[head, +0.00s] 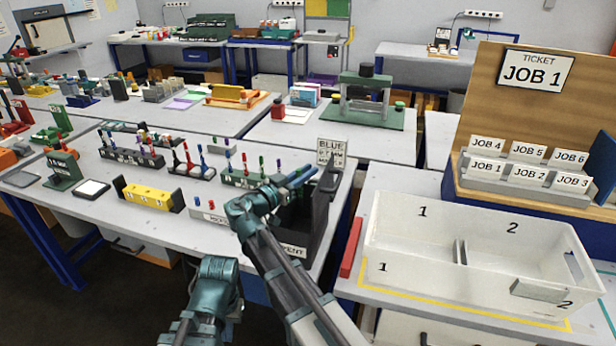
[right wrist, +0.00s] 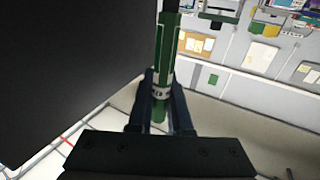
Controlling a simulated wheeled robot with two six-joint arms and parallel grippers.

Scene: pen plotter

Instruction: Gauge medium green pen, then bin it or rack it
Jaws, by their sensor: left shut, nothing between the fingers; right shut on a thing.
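In the right wrist view a green pen (right wrist: 166,48) with a pale lettered band stands upright between the fingers of my right gripper (right wrist: 160,95), which is shut on it. In the head view my right gripper (head: 300,179) is over a dark open bin (head: 322,222) whose front label is partly hidden; the pen cannot be made out there. My left gripper (head: 215,268) is low at the centre, short of the table, shut and empty; its fingertips hardly show. A green rack (head: 238,178) with several pens stands left of the bin. A green device (head: 62,170) stands at far left.
A sign reading BLUE (head: 331,152) stands behind the dark bin. A yellow block (head: 148,196) and another pen rack (head: 130,155) are further left. A white divided tote (head: 405,225) and a red bar (head: 351,247) are on the right. A dark panel (right wrist: 65,70) fills the wrist view's left.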

